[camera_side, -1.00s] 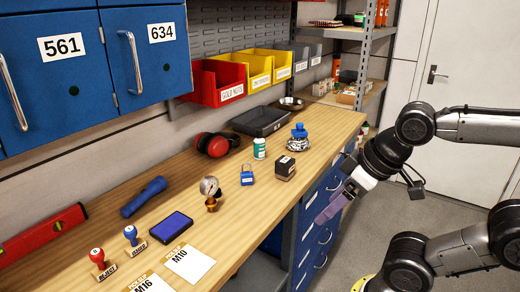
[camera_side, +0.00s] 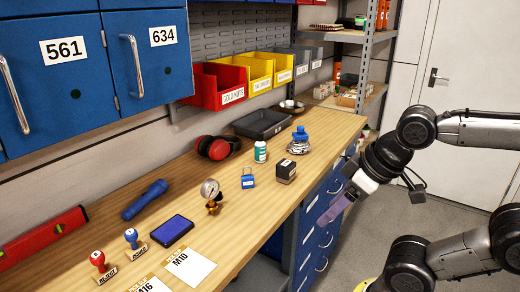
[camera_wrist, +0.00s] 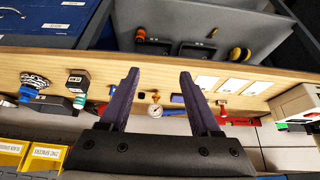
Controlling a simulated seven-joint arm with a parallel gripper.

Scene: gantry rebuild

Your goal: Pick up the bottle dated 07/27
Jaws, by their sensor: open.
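A small white bottle with a green label (camera_side: 261,152) stands upright on the wooden bench, left of a dark block and behind a blue padlock. Its date is too small to read. My gripper (camera_side: 335,212) is off the bench's right front edge, apart from the bottle and to its lower right, with purple fingers pointing down-left. In the wrist view my gripper (camera_wrist: 159,73) shows its two fingers spread with nothing held between them. In that view a small teal-and-white shape near the dark block may be the bottle, but it is unclear.
Near the bottle are the padlock (camera_side: 248,178), dark block (camera_side: 286,171), blue-topped silver item (camera_side: 300,140), black tray (camera_side: 262,124) and red earmuffs (camera_side: 216,147). A brass gauge (camera_side: 211,192) stands left. Blue drawers (camera_side: 318,222) lie below the bench edge.

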